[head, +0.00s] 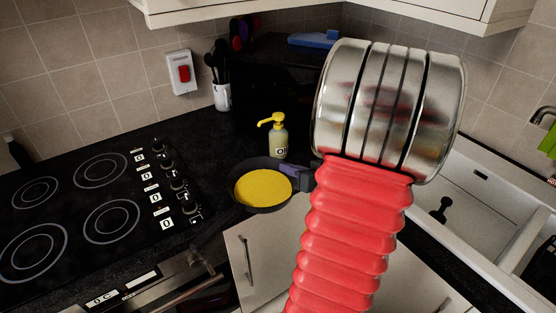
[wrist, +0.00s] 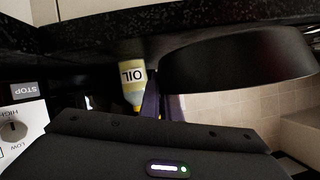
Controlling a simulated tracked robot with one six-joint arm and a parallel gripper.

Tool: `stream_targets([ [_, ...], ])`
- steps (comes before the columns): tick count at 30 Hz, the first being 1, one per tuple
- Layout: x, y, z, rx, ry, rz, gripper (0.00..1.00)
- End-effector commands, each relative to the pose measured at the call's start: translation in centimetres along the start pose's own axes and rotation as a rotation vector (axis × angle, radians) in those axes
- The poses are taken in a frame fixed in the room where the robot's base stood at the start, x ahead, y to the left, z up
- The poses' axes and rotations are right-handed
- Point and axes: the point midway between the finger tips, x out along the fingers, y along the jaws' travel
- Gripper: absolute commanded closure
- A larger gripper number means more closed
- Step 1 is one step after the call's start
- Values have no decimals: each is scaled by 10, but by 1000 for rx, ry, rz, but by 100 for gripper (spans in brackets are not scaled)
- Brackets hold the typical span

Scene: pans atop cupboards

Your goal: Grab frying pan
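The frying pan (head: 262,187) is dark with a yellow inside. It is at the counter's front corner in the head view, its rim overlapping the counter edge in the picture. Its dark side (wrist: 235,62) fills the upper right of the wrist view. My gripper (head: 289,172) is at the pan's right side, mostly hidden behind my red and metal arm. In the wrist view its purple fingers (wrist: 164,103) are close together by the pan's handle end. The handle is mostly hidden, and I cannot tell whether the fingers press on it or whether the pan is lifted.
A yellow-topped oil bottle (head: 279,137) stands just behind the pan; it appears upside down in the wrist view (wrist: 132,82). The black hob (head: 90,205) is left, a utensil pot (head: 222,96) behind, and the white sink (head: 475,190) right.

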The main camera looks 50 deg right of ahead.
Motion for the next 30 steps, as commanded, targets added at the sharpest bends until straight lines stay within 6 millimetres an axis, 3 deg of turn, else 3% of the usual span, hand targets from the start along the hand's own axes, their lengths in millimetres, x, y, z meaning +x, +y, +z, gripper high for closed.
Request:
stream_targets([
  [6, -31, 4, 10, 1, 3, 2, 100],
  [12, -46, 6, 16, 0, 2, 0, 100],
  [30, -49, 6, 17, 0, 2, -1, 100],
])
